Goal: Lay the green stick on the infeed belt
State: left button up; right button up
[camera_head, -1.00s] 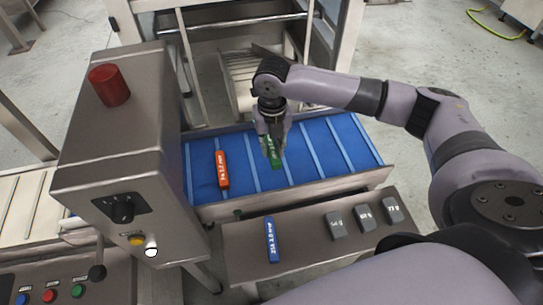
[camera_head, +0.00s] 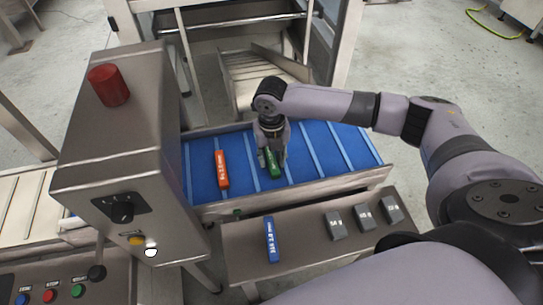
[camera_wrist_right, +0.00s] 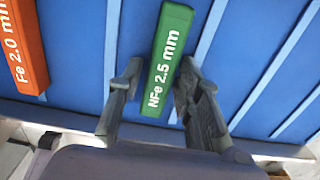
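The green stick (camera_head: 273,164), marked "NFe 2.5 mm", lies on the blue infeed belt (camera_head: 318,153), roughly in line with the belt's pale crossbars. It also shows in the right wrist view (camera_wrist_right: 168,60). My right gripper (camera_head: 271,156) is low over the belt with a finger on each side of the stick. In the right wrist view the fingers (camera_wrist_right: 160,78) stand apart, with blue belt showing between them and the stick, so the gripper looks open. My left gripper is not in view.
An orange stick (camera_head: 222,169) lies on the belt to the left. A blue stick (camera_head: 271,240) and several grey blocks (camera_head: 363,217) lie on the front steel shelf (camera_head: 300,245). A steel control cabinet (camera_head: 125,150) stands at the left. The belt's right part is clear.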

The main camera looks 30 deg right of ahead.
aim_at(271, 160)
jog(key=shift+o, duration=0.6)
jog(key=shift+r, duration=0.1)
notch_tip(271, 160, up, 12)
jog(key=shift+s, duration=0.1)
dwell(0.3)
